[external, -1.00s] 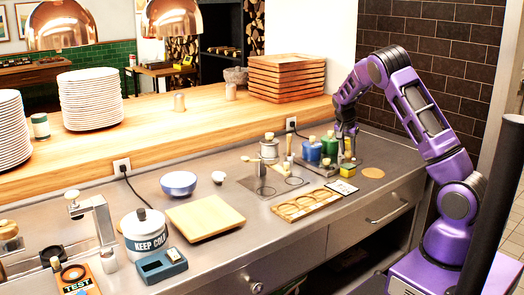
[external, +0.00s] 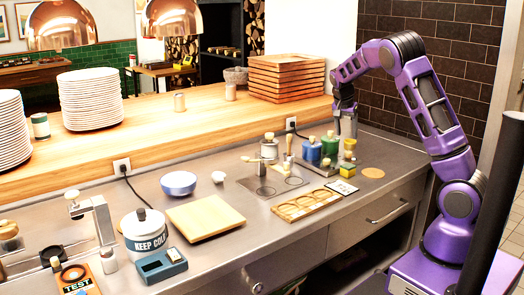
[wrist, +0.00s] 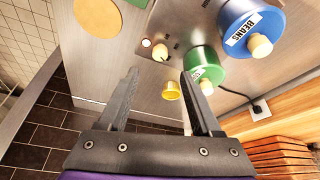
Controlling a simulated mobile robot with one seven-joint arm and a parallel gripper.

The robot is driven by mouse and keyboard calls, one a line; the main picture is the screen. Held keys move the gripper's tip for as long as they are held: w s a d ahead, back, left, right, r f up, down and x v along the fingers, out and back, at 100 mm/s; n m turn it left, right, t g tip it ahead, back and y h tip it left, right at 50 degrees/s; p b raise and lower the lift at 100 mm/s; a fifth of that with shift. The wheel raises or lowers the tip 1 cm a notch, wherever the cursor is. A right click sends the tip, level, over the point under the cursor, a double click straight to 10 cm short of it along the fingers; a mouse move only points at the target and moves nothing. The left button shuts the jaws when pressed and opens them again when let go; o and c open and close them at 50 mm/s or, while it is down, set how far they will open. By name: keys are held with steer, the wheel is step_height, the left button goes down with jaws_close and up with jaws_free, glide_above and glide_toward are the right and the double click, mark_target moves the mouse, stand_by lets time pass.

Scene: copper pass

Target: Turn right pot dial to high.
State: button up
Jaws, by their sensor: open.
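The green pot (external: 329,146), the right one, stands beside the blue pot (external: 312,153) on the hob plate. Both have pale knobbed lids. In the wrist view the green pot (wrist: 203,66) and the blue pot (wrist: 250,28), labelled BEANS, are at the right. In the external view my gripper (external: 346,129) is above and right of the green pot.
A small yellow cup (wrist: 170,91) stands near the green pot. A yellow-topped block (external: 347,170) and a wooden tray (external: 306,205) are in front of the hob. A round tan disc (external: 373,173) lies on the right counter. The wooden shelf (external: 225,122) rises behind.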

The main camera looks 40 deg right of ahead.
steer(key=v, duration=0.8)
